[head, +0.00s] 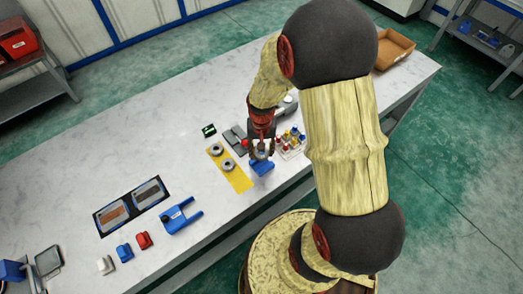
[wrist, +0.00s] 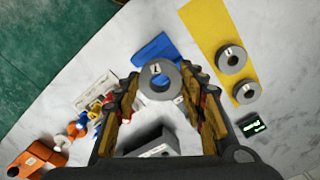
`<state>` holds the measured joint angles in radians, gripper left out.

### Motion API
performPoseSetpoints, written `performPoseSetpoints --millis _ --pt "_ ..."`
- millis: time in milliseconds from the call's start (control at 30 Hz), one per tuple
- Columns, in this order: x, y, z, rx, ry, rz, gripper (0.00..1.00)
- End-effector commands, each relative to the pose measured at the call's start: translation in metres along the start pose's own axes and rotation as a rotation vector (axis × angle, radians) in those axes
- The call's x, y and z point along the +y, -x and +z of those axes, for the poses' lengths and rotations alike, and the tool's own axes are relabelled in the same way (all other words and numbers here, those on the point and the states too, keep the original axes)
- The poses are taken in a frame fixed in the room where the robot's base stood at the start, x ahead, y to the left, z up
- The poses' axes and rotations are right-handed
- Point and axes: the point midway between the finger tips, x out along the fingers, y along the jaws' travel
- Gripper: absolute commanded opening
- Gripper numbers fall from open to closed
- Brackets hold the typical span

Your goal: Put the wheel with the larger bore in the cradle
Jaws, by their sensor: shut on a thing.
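My gripper (wrist: 160,92) is shut on a grey wheel (wrist: 158,70) with a pale tag on its rim. Blue shows through its bore. In the head view my gripper (head: 261,150) is over the worktable, just above or behind a blue block (head: 262,168), which seems to be the cradle; the same blue part (wrist: 154,48) lies beyond the held wheel in the wrist view. I cannot tell whether wheel and cradle touch. Two other grey wheels, one (wrist: 231,60) and another (wrist: 246,93), lie on a yellow mat (wrist: 205,22); their bores look smaller for their size.
Dark grey blocks (head: 235,138) and a small black display (head: 208,129) lie behind the mat. A blue fixture (head: 178,217) and dark panels (head: 132,205) are left.

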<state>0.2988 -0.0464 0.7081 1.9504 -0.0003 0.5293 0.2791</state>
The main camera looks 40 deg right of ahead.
Motion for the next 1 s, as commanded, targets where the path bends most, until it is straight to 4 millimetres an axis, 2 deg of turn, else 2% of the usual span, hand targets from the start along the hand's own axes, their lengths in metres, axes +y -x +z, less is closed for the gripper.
performPoseSetpoints --millis 100,500,1000 --pt "0.000 -0.014 0.000 0.000 0.000 0.000 0.05" --pt "0.000 -0.046 0.000 0.000 0.000 0.000 0.05" --pt "0.000 -0.050 0.000 0.001 0.000 0.000 0.05"
